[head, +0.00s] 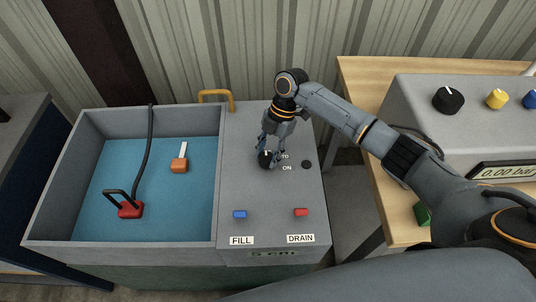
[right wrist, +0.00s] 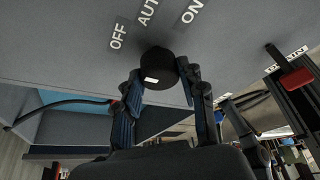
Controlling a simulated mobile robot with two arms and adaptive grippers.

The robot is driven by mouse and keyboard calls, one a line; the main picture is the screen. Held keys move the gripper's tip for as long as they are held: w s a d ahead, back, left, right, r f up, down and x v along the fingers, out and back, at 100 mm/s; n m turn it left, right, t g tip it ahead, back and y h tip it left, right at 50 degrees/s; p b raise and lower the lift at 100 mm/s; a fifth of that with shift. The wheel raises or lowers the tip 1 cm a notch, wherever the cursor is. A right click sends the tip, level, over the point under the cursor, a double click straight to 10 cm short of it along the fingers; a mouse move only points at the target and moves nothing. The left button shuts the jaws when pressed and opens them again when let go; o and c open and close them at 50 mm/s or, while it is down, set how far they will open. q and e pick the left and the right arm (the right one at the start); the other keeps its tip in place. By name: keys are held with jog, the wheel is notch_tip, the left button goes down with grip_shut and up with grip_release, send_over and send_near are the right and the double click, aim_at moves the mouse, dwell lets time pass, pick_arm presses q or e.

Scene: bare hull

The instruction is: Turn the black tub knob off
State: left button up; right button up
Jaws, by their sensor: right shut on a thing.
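The black tub knob (head: 264,160) sits on the grey panel at the right side of the tub. My right gripper (head: 270,155) reaches down to it and is shut on it. In the right wrist view the black knob (right wrist: 160,66) sits between the two fingers (right wrist: 165,85), with a white mark on it. The labels OFF, AUTO and ON stand around it there. I cannot tell for sure which label the mark points to. In the head view the gripper hides part of the labels; ON is readable. My left gripper is not in view.
The tub (head: 228,135) holds blue water with a red pump (head: 130,210) and an orange float (head: 179,165). A blue FILL button (head: 240,214) and red DRAIN button (head: 301,212) are on the panel. A wooden bench (head: 365,85) with a grey knob box (head: 420,105) stands at right.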

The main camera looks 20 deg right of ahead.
dwell(0.4)
jog(key=o, duration=1.1)
jog(key=shift+o, duration=0.2)
jog(key=shift+r, duration=0.1)
jog(key=v, duration=1.1)
jog(key=shift+r, duration=0.4)
jog(key=shift+w+d, duration=0.1)
